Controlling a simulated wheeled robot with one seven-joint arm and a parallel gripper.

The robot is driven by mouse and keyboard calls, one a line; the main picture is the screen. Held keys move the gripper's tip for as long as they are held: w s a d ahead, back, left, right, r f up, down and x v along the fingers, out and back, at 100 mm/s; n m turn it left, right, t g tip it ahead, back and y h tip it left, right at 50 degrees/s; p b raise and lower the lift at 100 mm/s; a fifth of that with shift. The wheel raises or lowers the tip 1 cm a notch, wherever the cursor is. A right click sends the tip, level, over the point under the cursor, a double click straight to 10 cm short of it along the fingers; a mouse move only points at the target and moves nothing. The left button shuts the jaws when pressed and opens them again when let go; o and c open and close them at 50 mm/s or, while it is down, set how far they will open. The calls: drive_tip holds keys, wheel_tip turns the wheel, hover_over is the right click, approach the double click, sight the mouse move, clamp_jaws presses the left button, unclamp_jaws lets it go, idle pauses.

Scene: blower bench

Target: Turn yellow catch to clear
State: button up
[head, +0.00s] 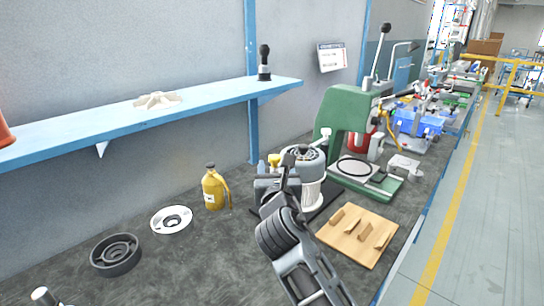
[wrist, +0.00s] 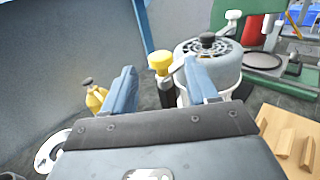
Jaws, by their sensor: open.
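The yellow catch (wrist: 160,63) is a rounded yellow knob on a dark stem, beside the grey blower housing (wrist: 215,65). In the wrist view it shows between the two blue fingers of my gripper (wrist: 161,78), nearer the right finger. The gripper is open, with nothing held. In the head view the catch (head: 274,160) shows just behind my gripper (head: 276,170), left of the blower (head: 310,180). My gripper hides the catch's lower part and mount there. I cannot tell whether a finger touches it.
A yellow bottle (head: 214,188) stands left of the blower, with a white ring (head: 172,219) and a dark ring (head: 116,254) further left. A wooden block board (head: 378,249) lies at right. A green press (head: 345,110) stands behind. A blue shelf (head: 200,96) runs along the wall.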

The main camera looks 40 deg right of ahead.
sight(275, 161)
drive_tip(key=x, duration=0.6)
drive_tip(key=shift+s, duration=0.1)
clamp_jaws()
idle(0.4)
